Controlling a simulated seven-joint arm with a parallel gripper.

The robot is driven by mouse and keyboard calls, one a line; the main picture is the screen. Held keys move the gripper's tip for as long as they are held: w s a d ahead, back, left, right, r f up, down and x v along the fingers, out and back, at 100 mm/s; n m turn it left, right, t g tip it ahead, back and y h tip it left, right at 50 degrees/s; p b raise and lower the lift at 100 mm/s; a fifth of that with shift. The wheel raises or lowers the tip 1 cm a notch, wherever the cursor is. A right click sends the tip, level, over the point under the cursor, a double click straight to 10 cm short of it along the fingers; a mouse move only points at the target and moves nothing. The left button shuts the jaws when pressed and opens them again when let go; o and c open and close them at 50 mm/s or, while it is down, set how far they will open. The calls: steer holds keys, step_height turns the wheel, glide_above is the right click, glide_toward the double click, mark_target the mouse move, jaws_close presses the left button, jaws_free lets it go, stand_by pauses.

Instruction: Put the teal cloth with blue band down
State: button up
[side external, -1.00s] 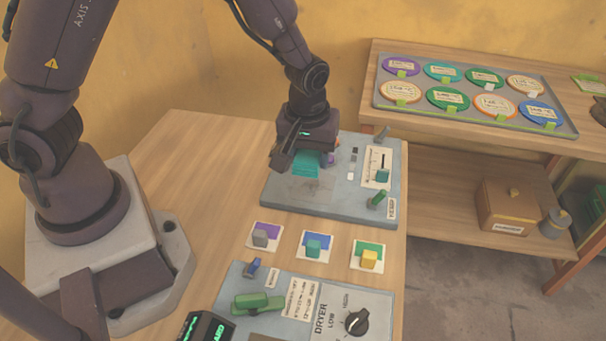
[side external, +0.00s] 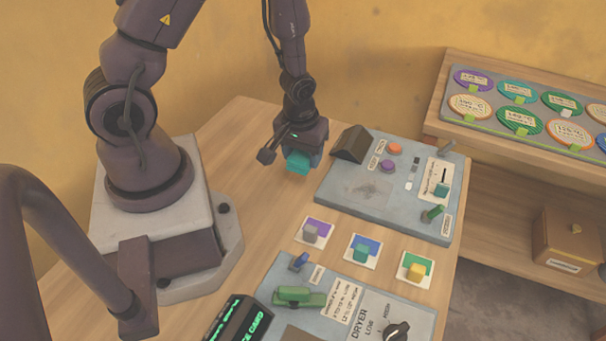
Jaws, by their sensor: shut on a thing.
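My gripper (side external: 298,160) is shut on a teal block-like piece, the teal cloth (side external: 299,167). It hangs from the jaws to the left of the grey press panel (side external: 335,193), over the wooden table. I cannot make out its blue band, and the jaws hide its upper part. I cannot tell whether its underside touches the table.
The dryer panel (side external: 425,318) is in front. Bare table (side external: 225,145) lies left of my gripper. A tray of round labelled discs (side external: 462,119) is on the right-hand shelf.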

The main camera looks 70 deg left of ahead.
mark_target(303, 181)
steer(key=shift+f, duration=2.6)
steer(key=shift+f, duration=0.1)
steer(key=o, duration=0.7)
steer(key=r, duration=0.8)
steer(key=s+d+r, duration=0.1)
steer(key=r, duration=0.3)
steer(key=s+d+r+m+t, duration=0.1)
steer(key=s+d+r+m, duration=0.1)
steer(key=r, duration=0.5)
steer(key=s+d+r+m+t, duration=0.2)
steer(key=d+r+m, duration=0.1)
steer(key=r, duration=0.5)
steer(key=s+d+r+m+t+h, duration=0.1)
steer(key=r+m, duration=0.3)
steer(key=r, duration=0.4)
steer(key=shift+s+d+t, duration=0.3)
steer(key=shift+s+d, duration=0.35)
steer(key=shift+s, duration=0.2)
